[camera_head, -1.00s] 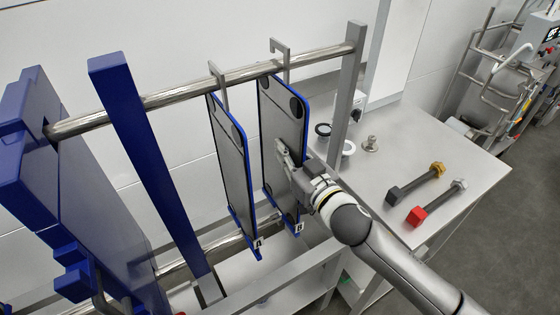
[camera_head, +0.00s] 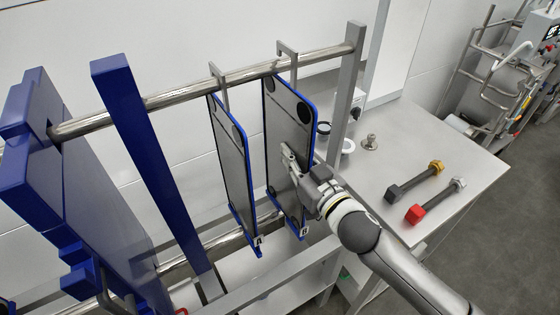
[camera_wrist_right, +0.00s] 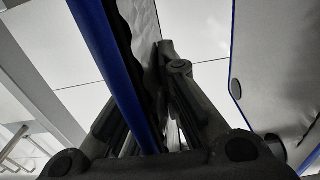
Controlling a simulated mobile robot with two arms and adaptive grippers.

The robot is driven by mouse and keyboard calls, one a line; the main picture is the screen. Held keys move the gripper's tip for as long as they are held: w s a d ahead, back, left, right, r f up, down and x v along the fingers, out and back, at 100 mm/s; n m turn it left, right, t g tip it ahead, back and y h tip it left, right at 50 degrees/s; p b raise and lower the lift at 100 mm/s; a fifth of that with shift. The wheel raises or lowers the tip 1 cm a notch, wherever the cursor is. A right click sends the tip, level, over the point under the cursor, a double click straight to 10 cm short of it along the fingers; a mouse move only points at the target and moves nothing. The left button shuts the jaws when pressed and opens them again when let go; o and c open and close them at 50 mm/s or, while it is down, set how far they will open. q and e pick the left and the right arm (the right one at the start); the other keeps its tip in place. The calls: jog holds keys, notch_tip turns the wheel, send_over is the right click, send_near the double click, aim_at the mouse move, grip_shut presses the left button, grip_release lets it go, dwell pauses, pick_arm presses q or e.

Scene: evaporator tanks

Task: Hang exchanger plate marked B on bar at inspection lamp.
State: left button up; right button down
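Exchanger plate B (camera_head: 286,120), a grey plate with a blue edge and a "B" tag at its lower end, hangs by a hook on the upper steel bar (camera_head: 210,82). Plate A (camera_head: 229,150) hangs to its left. My right gripper (camera_head: 296,165) is shut on plate B's right edge, one finger visible across its left face. In the right wrist view, plate B's blue edge (camera_wrist_right: 108,55) runs between the fingers (camera_wrist_right: 150,115); the far fingertip is partly hidden. I cannot single out the inspection lamp. My left gripper is not in view.
A blue upright (camera_head: 140,140) and blue end block (camera_head: 60,170) stand left; a grey post (camera_head: 347,95) stands right of plate B. A steel table (camera_head: 440,150) holds two bolts (camera_head: 415,183) and small fittings. A metal rack (camera_head: 500,80) stands far right. Grey floor lies between.

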jog(key=shift+p+v, duration=0.4)
jog(key=shift+v, duration=1.95)
jog(key=v, duration=1.6)
jog(key=shift+b, duration=0.4)
jog(key=shift+w+r, duration=0.1)
jog(key=shift+r, duration=0.05)
